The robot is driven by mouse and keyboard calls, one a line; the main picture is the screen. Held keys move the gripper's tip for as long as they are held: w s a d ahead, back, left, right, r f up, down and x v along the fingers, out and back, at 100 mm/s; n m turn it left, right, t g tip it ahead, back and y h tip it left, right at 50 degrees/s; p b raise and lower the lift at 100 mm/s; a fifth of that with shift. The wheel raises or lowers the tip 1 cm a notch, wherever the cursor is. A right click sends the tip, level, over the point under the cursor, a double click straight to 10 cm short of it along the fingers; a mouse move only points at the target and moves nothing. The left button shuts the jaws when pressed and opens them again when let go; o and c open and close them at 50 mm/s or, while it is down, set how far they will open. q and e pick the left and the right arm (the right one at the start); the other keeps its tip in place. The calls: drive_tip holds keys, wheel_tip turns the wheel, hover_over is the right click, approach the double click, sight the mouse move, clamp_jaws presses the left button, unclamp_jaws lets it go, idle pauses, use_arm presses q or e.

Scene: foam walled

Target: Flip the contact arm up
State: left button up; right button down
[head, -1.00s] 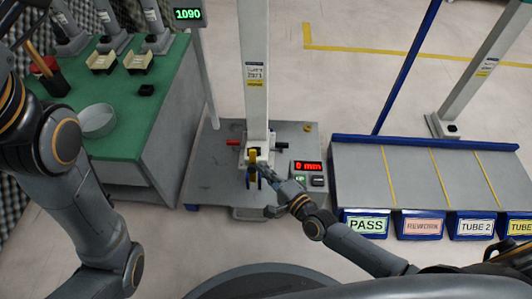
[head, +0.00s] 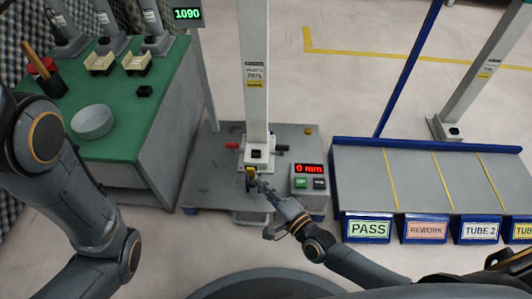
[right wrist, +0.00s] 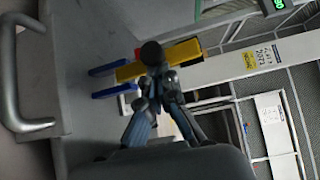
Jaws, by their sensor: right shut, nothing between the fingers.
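The contact arm appears to be the small yellow part (head: 251,171) at the foot of the white column (head: 255,90), partly covered by my gripper in the head view. In the right wrist view, a yellow bar (right wrist: 187,51) lies behind my fingers, with blue prongs (right wrist: 112,90) beside its end. My right gripper (head: 260,181) is shut and empty, its tips at or just in front of the yellow part; I cannot tell if they touch. The right wrist view shows the closed fingers (right wrist: 157,80) and a dark round end over the bar. My left gripper is out of view.
A display box (head: 309,177) reading 0 mm stands right of the column on the grey base plate (head: 205,170). A green bench (head: 125,115) with a round dish (head: 92,121) is at left. A sorting table (head: 360,185) with labelled bins is at right.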

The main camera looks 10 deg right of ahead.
idle(0.4)
drive_tip(key=v, duration=0.7)
drive_tip(key=shift+s, duration=0.25)
drive_tip(key=shift+d, duration=0.1)
